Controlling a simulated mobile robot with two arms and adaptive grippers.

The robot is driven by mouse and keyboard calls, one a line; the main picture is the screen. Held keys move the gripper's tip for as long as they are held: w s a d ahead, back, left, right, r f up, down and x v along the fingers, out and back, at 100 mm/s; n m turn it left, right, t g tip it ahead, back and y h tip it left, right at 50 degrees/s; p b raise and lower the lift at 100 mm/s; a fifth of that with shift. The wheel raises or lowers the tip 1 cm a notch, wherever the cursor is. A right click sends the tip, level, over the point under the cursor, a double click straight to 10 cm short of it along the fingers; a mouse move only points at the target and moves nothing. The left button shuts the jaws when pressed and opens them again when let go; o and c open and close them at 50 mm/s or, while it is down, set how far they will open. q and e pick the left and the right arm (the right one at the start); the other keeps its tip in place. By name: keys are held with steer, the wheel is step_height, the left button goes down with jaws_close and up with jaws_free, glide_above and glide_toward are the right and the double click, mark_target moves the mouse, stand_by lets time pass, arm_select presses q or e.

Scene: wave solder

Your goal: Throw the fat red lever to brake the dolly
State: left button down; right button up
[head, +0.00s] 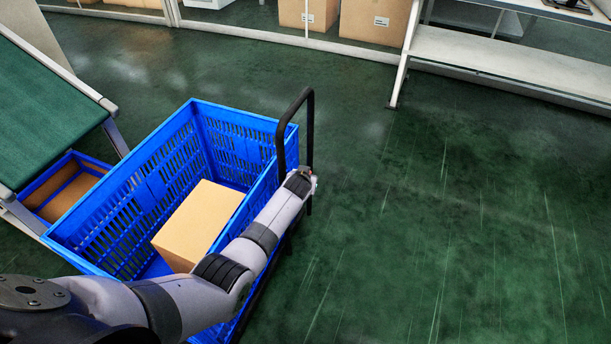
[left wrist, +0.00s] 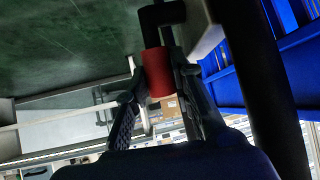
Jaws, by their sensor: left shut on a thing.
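The fat red lever (left wrist: 159,70) shows in the left wrist view as a short red cylinder on a black bar. My left gripper (left wrist: 161,86) has a finger on each side of it and is shut on it. In the head view my left arm reaches over the blue crate to the dolly's black handle (head: 310,125). The gripper's fingers and the lever are hidden there behind the wrist. The dolly carries the blue crate (head: 120,205); its base is mostly hidden. My right gripper is in neither view.
A cardboard box (head: 198,222) lies in the crate. A green-topped conveyor (head: 45,105) stands close on the left, with a smaller blue bin (head: 72,188) beneath. A white shelf bench (head: 500,60) stands at the back right. The green floor (head: 460,220) at right is clear.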

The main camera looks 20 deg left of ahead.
arm_select(q)
steer(key=shift+w+g, duration=0.45)
steer(key=shift+g, duration=0.35)
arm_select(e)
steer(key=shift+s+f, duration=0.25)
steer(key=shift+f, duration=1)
arm_select(q)
steer(key=shift+f+p, duration=0.1)
steer(key=shift+p, duration=0.2)
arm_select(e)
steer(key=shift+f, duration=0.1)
arm_select(q)
steer(key=c, duration=1.7)
jaws_free()
steer(key=shift+o, duration=0.2)
steer(key=v, duration=1.2)
